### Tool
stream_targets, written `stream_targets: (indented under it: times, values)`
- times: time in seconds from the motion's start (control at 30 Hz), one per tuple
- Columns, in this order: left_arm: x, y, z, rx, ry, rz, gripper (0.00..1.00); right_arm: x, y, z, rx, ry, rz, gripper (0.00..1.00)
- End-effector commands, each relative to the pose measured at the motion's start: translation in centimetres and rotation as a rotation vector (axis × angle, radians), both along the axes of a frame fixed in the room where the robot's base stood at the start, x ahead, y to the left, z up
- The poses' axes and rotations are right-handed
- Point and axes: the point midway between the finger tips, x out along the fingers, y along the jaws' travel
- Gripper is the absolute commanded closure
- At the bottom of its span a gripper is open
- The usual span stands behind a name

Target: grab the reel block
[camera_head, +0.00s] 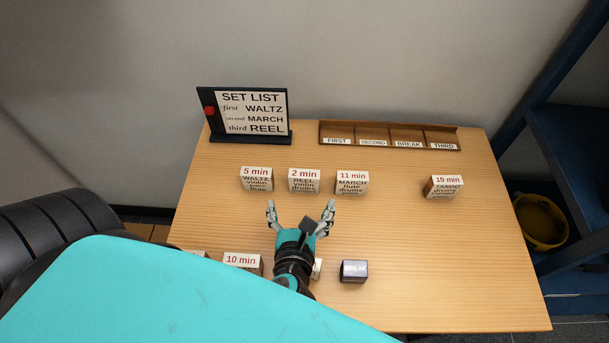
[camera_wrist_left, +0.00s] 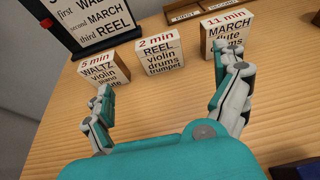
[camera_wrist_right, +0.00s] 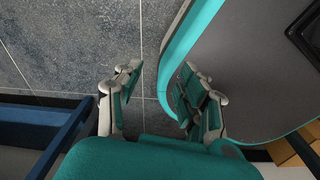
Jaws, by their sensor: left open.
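The reel block (camera_head: 304,182) is a white-faced wooden block marked "2 min, REEL, violin, drums, trumpet". It stands on the table between the waltz block (camera_head: 256,180) and the march block (camera_head: 351,184). It also shows in the left wrist view (camera_wrist_left: 163,60), ahead of the fingers. My left gripper (camera_head: 300,211) is open and empty, just in front of the reel block, with its fingers pointing at it and spread to either side. My right gripper (camera_wrist_right: 152,100) is away from the table over a tiled floor, with its fingers apart and nothing between them.
A set list stand (camera_head: 250,140) and a wooden tray (camera_head: 389,127) with labelled compartments stand at the back. A tango block (camera_head: 443,187) stands at the right. A dark BREAK block (camera_head: 354,271) and a 10 min block (camera_head: 242,262) are near the front. The right front is clear.

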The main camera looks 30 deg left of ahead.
Motion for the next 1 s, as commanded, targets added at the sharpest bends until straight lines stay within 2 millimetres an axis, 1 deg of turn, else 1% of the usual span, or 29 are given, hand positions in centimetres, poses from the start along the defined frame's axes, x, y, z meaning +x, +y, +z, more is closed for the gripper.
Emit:
stream_targets:
  times: [0.03, 0.13, 0.2, 0.3, 0.4, 0.5, 0.57, 0.8, 0.9, 1.0]
  values:
    - [1.1, 0.4, -0.1, 0.004, -0.004, -0.002, 0.02, -0.3, -0.2, 0.4, -0.003, 0.004, 0.000, 0.60]
    - [2.8, 1.3, -0.9, 0.004, -0.004, -0.001, 0.02, -0.4, -0.5, 0.7, -0.006, 0.005, 0.001, 0.60]
    - [3.7, 1.6, -1.4, 0.003, -0.003, -0.003, 0.02, -0.1, -0.5, 0.8, -0.005, 0.000, 0.001, 0.60]
    - [4.5, 2.1, -1.9, 0.003, -0.002, -0.001, 0.02, 1.0, -0.4, 0.9, -0.004, -0.016, 0.000, 0.60]
    - [4.9, 2.2, -2.2, 0.000, 0.000, -0.001, 0.02, 2.0, -0.2, 1.0, 0.000, -0.033, 0.000, 0.60]
    - [5.0, 2.3, -2.3, 0.001, -0.001, -0.001, 0.02, 2.4, 0.1, 1.0, 0.005, -0.039, -0.001, 0.60]
    - [5.5, 2.5, -2.4, 0.003, -0.002, -0.002, 0.02, 2.3, 0.4, 1.1, 0.006, -0.038, -0.003, 0.60]
    - [8.6, 3.9, -3.8, 0.003, -0.002, -0.002, 0.02, 1.4, 1.0, 1.4, 0.014, -0.025, -0.004, 0.60]
    - [9.5, 4.3, -4.2, 0.003, -0.002, -0.002, 0.02, 1.1, 1.0, 1.5, 0.014, -0.019, -0.003, 0.60]
    - [9.8, 4.5, -4.4, 0.001, -0.001, -0.001, 0.02, 1.0, 0.9, 1.5, 0.012, -0.017, -0.002, 0.60]
